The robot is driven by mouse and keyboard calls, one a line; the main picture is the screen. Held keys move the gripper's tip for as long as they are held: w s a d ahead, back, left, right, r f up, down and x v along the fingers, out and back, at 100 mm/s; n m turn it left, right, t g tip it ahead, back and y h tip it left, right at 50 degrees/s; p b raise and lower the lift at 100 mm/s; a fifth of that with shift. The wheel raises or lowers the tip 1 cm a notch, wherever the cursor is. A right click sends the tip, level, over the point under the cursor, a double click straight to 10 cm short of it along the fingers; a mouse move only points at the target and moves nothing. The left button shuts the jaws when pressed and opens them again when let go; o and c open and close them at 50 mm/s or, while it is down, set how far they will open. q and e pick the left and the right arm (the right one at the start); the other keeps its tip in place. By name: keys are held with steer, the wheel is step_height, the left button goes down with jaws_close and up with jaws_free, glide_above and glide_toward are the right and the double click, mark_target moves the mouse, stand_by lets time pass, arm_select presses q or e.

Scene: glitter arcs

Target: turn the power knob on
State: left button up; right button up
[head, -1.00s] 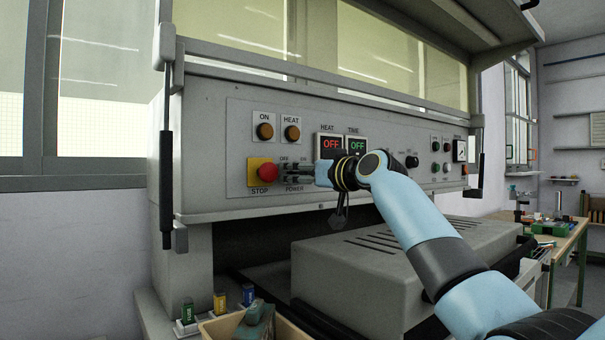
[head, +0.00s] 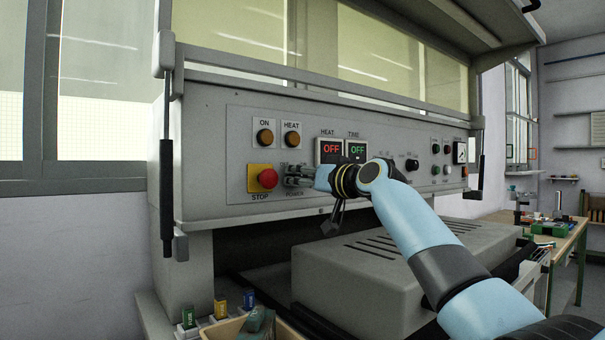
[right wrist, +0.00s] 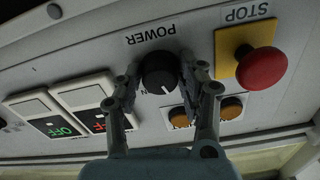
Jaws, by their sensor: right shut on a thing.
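In the head view the fingers hide the knob. My left gripper is out of view.
The red stop button (head: 267,178) on its yellow plate is close left of my fingers. Two amber buttons (head: 265,135) and two displays reading OFF (head: 331,149) are above. A grey slotted box (head: 350,287) stands below my right arm.

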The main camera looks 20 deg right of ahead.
steer(key=m+p, duration=0.1)
steer(key=m, duration=0.1)
steer(key=m+p, duration=0.2)
steer(key=shift+r+m, duration=0.2)
steer(key=shift+m, duration=0.1)
steer(key=shift+f+m+p, duration=0.15)
steer(key=shift+m+p, duration=1.5)
steer(key=shift+m, duration=0.85)
steer(key=o, duration=1.2)
steer(key=shift+c, duration=0.2)
steer(key=shift+s, duration=0.1)
steer(key=v, duration=1.2)
